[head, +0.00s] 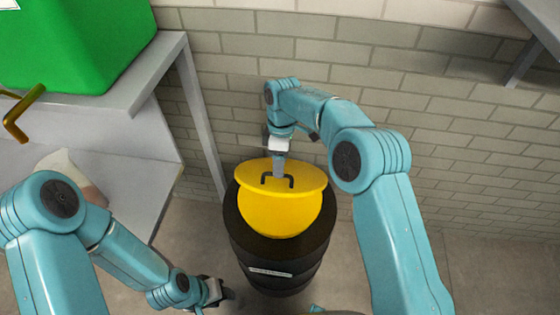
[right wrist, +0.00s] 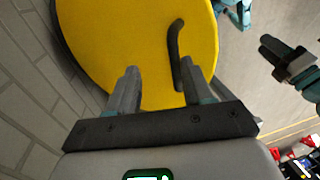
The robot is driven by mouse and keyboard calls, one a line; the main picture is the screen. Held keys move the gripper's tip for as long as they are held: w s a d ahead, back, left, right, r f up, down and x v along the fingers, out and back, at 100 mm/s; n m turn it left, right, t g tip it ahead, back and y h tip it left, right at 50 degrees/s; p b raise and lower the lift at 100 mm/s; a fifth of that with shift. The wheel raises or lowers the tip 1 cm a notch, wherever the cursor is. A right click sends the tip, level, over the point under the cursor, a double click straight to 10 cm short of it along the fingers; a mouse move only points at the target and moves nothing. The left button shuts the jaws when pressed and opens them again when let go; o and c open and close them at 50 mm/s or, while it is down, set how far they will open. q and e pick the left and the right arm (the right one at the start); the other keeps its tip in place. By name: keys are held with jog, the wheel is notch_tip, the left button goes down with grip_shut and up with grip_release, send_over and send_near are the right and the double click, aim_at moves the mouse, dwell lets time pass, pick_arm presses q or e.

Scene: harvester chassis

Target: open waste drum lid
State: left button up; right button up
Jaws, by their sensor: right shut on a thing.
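The waste drum (head: 275,262) is black and stands upright on the floor by the wall. Its yellow lid (head: 300,172) carries a black bar handle (head: 291,182). The lid shows as a tilted disc above another yellow curved surface (head: 285,215). The lid (right wrist: 95,45) and handle (right wrist: 174,45) also fill the middle of the right wrist view.
A grey shelf unit (head: 150,75) stands at the left with a green container (head: 75,45) on top. A brass-coloured bent bar (head: 18,115) juts in at the far left. A brick wall (head: 400,70) is close behind the drum. Floor (head: 335,270) is clear to the drum's right.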

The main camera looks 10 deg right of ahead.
jog(key=shift+w+d, duration=0.1)
jog(key=shift+w, duration=0.05)
notch_tip(320, 180, up, 16)
jog(key=w+p, duration=0.2)
jog(key=p, duration=0.5)
jog(key=shift+w+d, duration=0.4)
